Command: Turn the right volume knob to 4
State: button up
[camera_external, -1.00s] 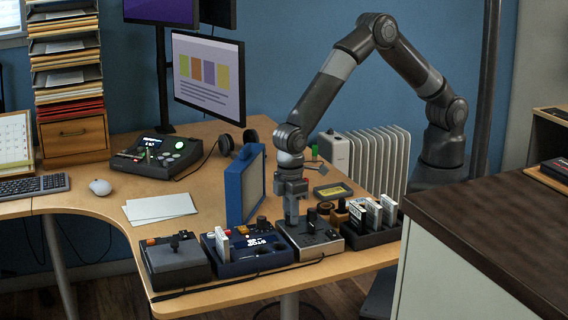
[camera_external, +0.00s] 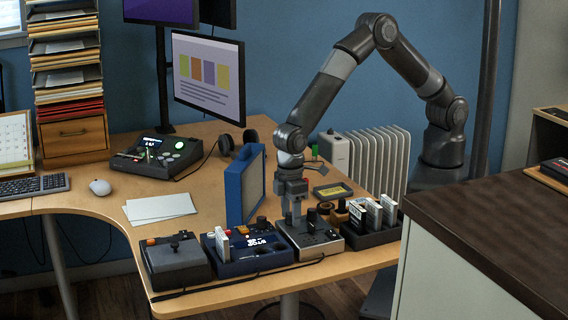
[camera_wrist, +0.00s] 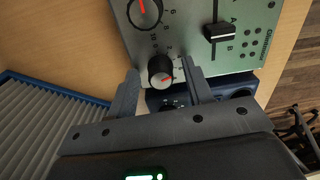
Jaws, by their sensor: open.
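A grey control panel, the mixer (camera_external: 318,246), stands near the table's front edge; in the wrist view its face (camera_wrist: 188,48) fills the top. A black knob (camera_wrist: 160,69) with a red pointer sits between the fingers of my gripper (camera_wrist: 162,72), with a gap on each side. Its pointer aims right and slightly down. A second black knob (camera_wrist: 145,11) with a red pointer aimed roughly up is above it. Which knob is the right one I cannot tell for sure. In the external view my gripper (camera_external: 293,222) points down over the mixer's left part, its tips partly unclear.
A black slider (camera_wrist: 219,32) is right of the knobs. A dark blue console (camera_external: 248,250) is left of the mixer, and a black holder with white cartridges (camera_external: 374,216) is right of it. A blue framed panel (camera_external: 245,188) stands upright behind.

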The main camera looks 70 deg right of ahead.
aim_at(290, 213)
notch_tip(290, 213, up, 11)
dwell(0.5)
jog(key=shift+w+d+f, duration=0.1)
jog(key=w+d+r+m+t, duration=0.1)
jog(key=w+d+r+m, duration=0.1)
jog(key=d+r, duration=0.95)
jog(key=w+d+r+m+t, duration=0.25)
jog(key=d+r, duration=0.35)
jog(key=d, duration=1)
jog(key=s+d+r+m+t, duration=0.1)
jog(key=s+d+m, duration=0.1)
jog(key=s+d, duration=0.6)
jog(key=s+d+r+m+t, duration=0.1)
jog(key=s+d+m, duration=0.2)
jog(key=s+d, duration=0.4)
jog(key=d, duration=0.9)
jog(key=shift+s+d+r, duration=0.15)
jog(key=shift+s, duration=0.25)
